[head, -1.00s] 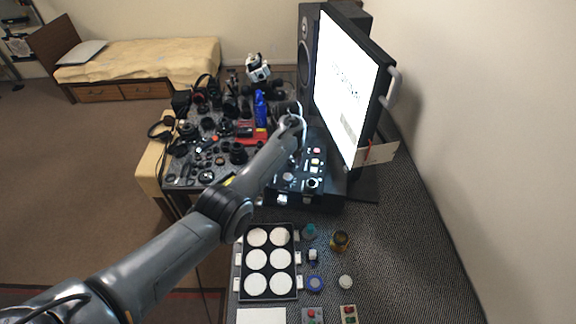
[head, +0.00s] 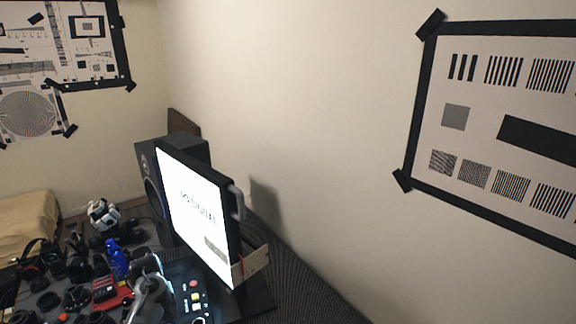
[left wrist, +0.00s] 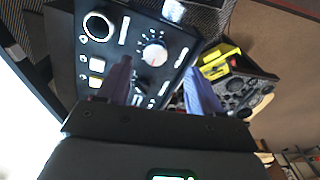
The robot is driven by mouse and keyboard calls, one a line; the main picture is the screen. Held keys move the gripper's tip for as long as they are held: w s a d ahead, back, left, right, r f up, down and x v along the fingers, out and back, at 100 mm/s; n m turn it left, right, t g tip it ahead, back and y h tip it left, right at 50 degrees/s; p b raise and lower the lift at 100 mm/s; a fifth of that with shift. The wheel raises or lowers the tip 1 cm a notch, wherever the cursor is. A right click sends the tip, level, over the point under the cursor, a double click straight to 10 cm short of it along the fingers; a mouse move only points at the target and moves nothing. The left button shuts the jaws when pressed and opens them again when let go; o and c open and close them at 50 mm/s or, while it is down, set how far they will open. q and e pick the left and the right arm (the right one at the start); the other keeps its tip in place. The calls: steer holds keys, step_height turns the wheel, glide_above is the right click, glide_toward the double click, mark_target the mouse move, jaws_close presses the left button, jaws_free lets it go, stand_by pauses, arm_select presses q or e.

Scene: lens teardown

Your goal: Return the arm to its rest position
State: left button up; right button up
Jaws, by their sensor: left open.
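In the left wrist view my left gripper (left wrist: 160,82) is open, its two fingers apart with nothing between them. Beyond the fingers is a black control box (left wrist: 145,50) with a white dial and several buttons. In the head view only the end of my left arm shows at the bottom edge, beside the same control box (head: 192,292). The rest of that arm is out of the frame. My right gripper is in neither view.
A lit monitor (head: 195,205) stands behind the control box, with a black speaker (head: 150,180) behind it. Camera gear, a blue bottle (head: 116,258) and a red item (head: 108,293) crowd the lower left. Test charts (head: 455,150) hang on the wall.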

arm_select(q)
steer(key=s+d+f+m, duration=0.3)
steer(key=s+f, duration=0.4)
steer(key=f, duration=0.1)
steer(key=s+d+f+m+t, duration=0.1)
steer(key=s+d+m, duration=0.1)
steer(key=s+d, duration=0.35)
steer(key=s+d+m+t, duration=0.1)
steer(key=s+d, duration=0.1)
steer(key=s, duration=0.6)
steer(key=s+d+f+m, duration=0.1)
steer(key=s+d+m, duration=0.1)
steer(key=s+d, duration=0.35)
steer(key=s+d+r+m+t, duration=0.1)
steer(key=s+d+r, duration=0.15)
steer(key=s, duration=0.35)
steer(key=s+d+r+m, duration=0.1)
steer(key=s+r, duration=0.3)
steer(key=s, duration=0.2)
step_height(320, 180, up, 15)
steer(key=p, duration=1.5)
steer(key=shift+a+h, duration=0.25)
steer(key=shift+h, duration=0.15)
steer(key=shift+w, duration=0.1)
